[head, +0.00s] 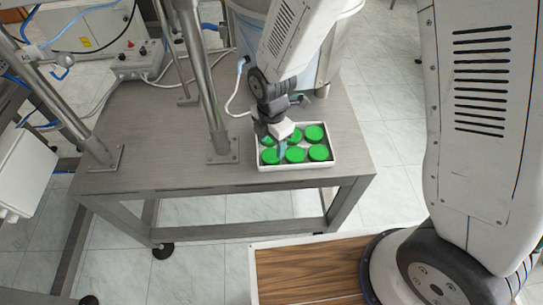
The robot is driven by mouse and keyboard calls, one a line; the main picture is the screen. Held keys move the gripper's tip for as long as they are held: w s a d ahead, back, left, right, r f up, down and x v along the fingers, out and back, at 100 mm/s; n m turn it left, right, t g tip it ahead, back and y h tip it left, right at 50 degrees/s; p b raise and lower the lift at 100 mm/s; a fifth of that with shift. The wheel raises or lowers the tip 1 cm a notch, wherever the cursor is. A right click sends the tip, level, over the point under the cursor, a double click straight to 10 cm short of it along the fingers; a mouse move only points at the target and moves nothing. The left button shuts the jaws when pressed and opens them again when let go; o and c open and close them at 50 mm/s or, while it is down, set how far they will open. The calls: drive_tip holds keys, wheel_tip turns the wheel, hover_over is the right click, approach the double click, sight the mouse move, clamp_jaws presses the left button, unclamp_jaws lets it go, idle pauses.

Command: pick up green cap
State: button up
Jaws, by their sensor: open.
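Several round green caps lie in a white tray on the grey table, in two rows. One green cap (318,153) is at the front right, another green cap (295,155) is front middle, and another green cap (314,132) is back right. The white tray (300,166) stands near the table's front edge. My gripper (281,150) is open and points down over the left part of the tray. It partly hides the caps at the back left and middle. I cannot tell whether its fingers touch a cap.
The grey table (180,160) has metal posts, one post (208,90) standing left of the tray. A large bin (335,50) is behind the tray. A control box (137,62) with cables is at the back left. The table's left middle is clear.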

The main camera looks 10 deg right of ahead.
sight(272, 154)
drive_tip(key=f, duration=0.5)
drive_tip(key=shift+w+d+f, duration=0.1)
drive_tip(key=shift+w+f, duration=0.1)
drive_tip(key=c, duration=0.6)
drive_tip(key=shift+r, duration=0.15)
